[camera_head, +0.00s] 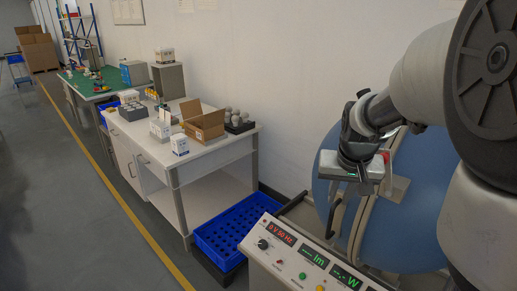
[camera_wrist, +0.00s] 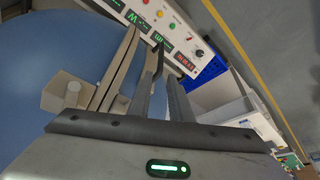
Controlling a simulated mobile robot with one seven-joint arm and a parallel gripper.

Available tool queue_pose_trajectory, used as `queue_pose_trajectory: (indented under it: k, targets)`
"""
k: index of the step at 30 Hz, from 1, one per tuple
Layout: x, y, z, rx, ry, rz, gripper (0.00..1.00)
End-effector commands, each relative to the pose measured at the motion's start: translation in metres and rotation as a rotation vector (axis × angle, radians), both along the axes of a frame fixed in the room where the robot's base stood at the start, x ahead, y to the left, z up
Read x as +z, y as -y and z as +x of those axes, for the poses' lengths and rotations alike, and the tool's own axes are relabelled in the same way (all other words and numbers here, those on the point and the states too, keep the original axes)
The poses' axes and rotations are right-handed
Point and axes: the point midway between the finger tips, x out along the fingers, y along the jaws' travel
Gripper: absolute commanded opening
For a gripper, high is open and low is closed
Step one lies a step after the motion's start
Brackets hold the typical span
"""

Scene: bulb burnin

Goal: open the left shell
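A large blue sphere with grey rims stands at the right in the head view. Its left shell (camera_head: 322,186) is the narrow part left of the rims, and the other shell (camera_head: 425,205) is behind my arm. The shells look close together. A dark curved handle (camera_head: 334,218) shows by the left shell's rim. My gripper (camera_wrist: 163,68) reaches toward the rim area, and its two dark fingers stand apart with a gap between them. In the wrist view blue surface (camera_wrist: 85,42) fills the upper left beside the fingers. I cannot tell whether a finger touches the handle.
A control panel (camera_head: 306,258) with lit readouts and buttons stands in front of the sphere. A blue crate (camera_head: 232,236) sits left of it. A white table (camera_head: 205,152) holds a cardboard box (camera_head: 203,122) and bulbs. The floor on the left is clear.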

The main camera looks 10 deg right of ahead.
Motion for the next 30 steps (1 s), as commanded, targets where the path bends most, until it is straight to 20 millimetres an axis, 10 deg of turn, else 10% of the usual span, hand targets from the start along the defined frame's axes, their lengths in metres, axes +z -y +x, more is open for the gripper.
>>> queue_pose_trajectory:
  k: [15, 30]
  targets:
    - [-0.098, 0.011, 0.038, 0.002, -0.003, 0.001, 0.19]
    - [-0.112, 0.014, 0.044, 0.002, 0.000, -0.001, 0.19]
